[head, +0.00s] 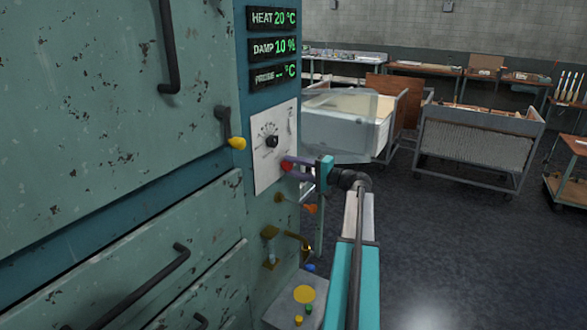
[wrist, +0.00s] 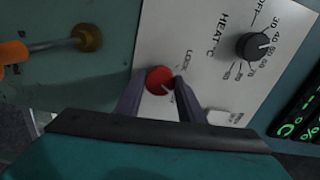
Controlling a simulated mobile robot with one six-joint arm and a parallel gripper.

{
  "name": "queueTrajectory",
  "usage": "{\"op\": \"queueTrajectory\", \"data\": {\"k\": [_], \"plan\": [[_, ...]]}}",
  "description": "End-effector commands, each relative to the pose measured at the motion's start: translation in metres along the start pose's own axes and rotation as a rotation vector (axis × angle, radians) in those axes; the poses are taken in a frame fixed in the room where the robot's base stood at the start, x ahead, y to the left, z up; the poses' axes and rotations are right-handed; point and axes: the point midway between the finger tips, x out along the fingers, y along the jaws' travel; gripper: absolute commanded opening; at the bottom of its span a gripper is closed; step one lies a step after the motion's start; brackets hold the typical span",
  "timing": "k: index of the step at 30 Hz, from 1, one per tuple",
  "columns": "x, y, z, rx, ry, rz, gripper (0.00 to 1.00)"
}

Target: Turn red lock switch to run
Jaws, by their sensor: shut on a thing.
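The red lock switch (wrist: 159,80) is a round red knob on the white control panel (wrist: 210,60), with a pale pointer line and the word LOCK printed beside it in the wrist view. My gripper (wrist: 160,88) is shut on the red switch, one dark finger on each side of it. In the head view the red switch (head: 287,165) shows at the panel's lower right edge, at the tips of my gripper (head: 292,165). The label at the pointer's end is partly hidden by a finger, so I cannot read the switch's setting.
A black HEAT dial (wrist: 252,46) sits on the same panel. A yellow-tipped latch (head: 237,143) is at left. Carts (head: 478,140) stand at the back right, with open floor before them.

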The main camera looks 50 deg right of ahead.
Motion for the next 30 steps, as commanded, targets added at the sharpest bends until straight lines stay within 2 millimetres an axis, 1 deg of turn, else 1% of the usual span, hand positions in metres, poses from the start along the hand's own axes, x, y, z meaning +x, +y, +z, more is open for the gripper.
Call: {"op": "queueTrajectory", "data": {"k": [6, 12, 19, 29, 30], "plan": [[0.0000, -0.0004, 0.0000, 0.162, -0.001, 0.001, 0.13], [0.0000, -0.0002, -0.0001, 0.259, 0.000, 0.000, 0.13], [-0.0001, 0.0002, -0.0001, 0.304, 0.000, 0.000, 0.13], [-0.0009, 0.0004, -0.0004, 0.308, 0.002, 0.000, 0.13], [-0.0010, 0.0004, -0.0004, 0.308, 0.002, 0.000, 0.37]]}}
